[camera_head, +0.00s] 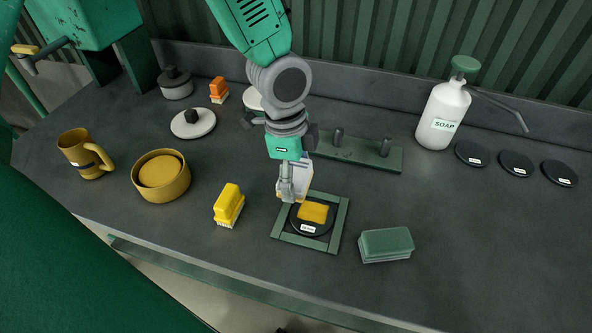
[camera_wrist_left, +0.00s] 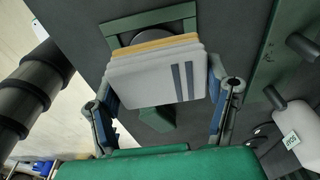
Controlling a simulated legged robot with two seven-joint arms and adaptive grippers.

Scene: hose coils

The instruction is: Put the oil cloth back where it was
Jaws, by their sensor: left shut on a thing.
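My left gripper (camera_head: 290,184) is shut on a folded white cloth with dark stripes (camera_wrist_left: 152,76). The cloth hangs in the head view (camera_head: 301,173) just behind the near finger, which hides part of it. Below it a black round disc (camera_head: 325,231) with a white label lies inside a green square frame (camera_head: 341,222). A yellow folded pad (camera_head: 313,212) lies on the disc. In the wrist view the disc (camera_wrist_left: 183,28) shows partly behind the cloth, with a yellow edge between. Label text is too small to read. I see no right gripper.
A green pad stack (camera_head: 386,244) is right of the frame, a yellow brush (camera_head: 229,204) left. A green peg rail (camera_head: 365,152) lies behind. Also there are a yellow bowl (camera_head: 143,188), a mug (camera_head: 78,154), a soap bottle (camera_head: 442,115) and three black discs (camera_head: 516,162). The front right counter is clear.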

